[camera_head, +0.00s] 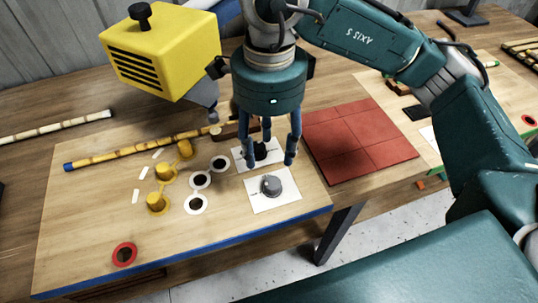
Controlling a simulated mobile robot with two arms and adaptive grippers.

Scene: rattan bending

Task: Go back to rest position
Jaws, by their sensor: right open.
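My right gripper (268,150) hangs in the middle of the view, pointing down over the wooden work board. Its blue fingers are spread and nothing is held between them. Below and between the fingers, a dark knob on a white plate (246,160) is partly hidden. A grey knob on a second white plate (288,197) sits just in front of the fingers. My left gripper is not clearly visible.
A rattan pole (118,153) lies on the board (85,245), near yellow pegs (156,202) and white rings (195,204). A yellow machine (168,50) stands behind. A red tiled mat (360,141) lies to the right. Open floor shows in front.

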